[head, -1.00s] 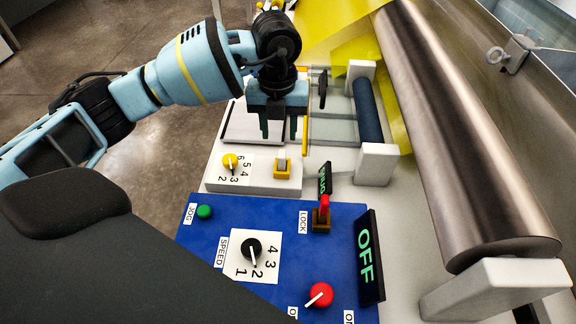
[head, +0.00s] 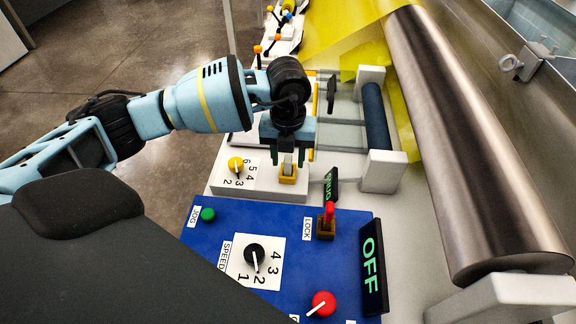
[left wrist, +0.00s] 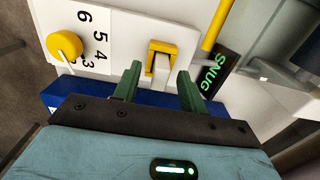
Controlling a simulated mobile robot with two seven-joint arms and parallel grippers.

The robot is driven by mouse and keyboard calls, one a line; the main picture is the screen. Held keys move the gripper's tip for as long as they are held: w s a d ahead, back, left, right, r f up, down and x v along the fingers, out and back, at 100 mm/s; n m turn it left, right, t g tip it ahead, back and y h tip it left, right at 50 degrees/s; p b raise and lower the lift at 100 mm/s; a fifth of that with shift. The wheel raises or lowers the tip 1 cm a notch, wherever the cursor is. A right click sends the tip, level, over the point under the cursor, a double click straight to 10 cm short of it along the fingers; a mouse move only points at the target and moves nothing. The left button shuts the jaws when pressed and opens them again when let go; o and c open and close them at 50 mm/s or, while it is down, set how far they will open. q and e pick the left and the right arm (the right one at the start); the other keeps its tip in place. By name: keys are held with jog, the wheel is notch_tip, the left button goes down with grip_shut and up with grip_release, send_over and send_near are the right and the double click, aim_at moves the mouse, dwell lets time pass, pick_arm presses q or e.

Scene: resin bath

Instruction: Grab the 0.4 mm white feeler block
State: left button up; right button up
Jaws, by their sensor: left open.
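The white feeler block (head: 288,160) stands upright in a small yellow holder (head: 287,179) on the white panel. No 0.4 mm marking is readable on it. In the left wrist view the block (left wrist: 162,68) shows in its yellow holder (left wrist: 160,46), just ahead of the gap between my fingertips. My left gripper (head: 288,154) is open, its green fingers pointing down over the block, one on each side. In the left wrist view my fingers (left wrist: 158,80) are apart with nothing clamped; whether either touches the block cannot be told. My right gripper is not in view.
A yellow dial (head: 235,164) sits left of the holder. The SNUG sign (left wrist: 223,66) is to its right. A blue panel (head: 215,245) with a red lever (head: 329,210) and OFF sign (head: 372,264) lies in front. A dark roller (head: 375,116) and large metal roller (head: 460,150) are at right.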

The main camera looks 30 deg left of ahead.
pick_arm(q)
jog(key=shift+f, duration=0.65)
grip_shut()
jog(key=shift+r, duration=0.45)
jog(key=r, duration=0.2)
jog(key=shift+s+a+r, duration=0.1)
jog(key=shift+s+r, duration=0.15)
jog(key=shift+r, duration=0.15)
jog(key=s+a, duration=0.1)
jog(key=s, duration=0.4)
jog(key=s+a+r, duration=0.1)
jog(key=s+a, duration=0.1)
jog(key=s, duration=0.3)
jog(key=s+a, duration=0.1)
jog(key=s, duration=0.3)
jog(key=shift+s+a+r+b, duration=0.15)
jog(key=shift+s+a+b, duration=0.2)
jog(key=shift+s, duration=0.05)
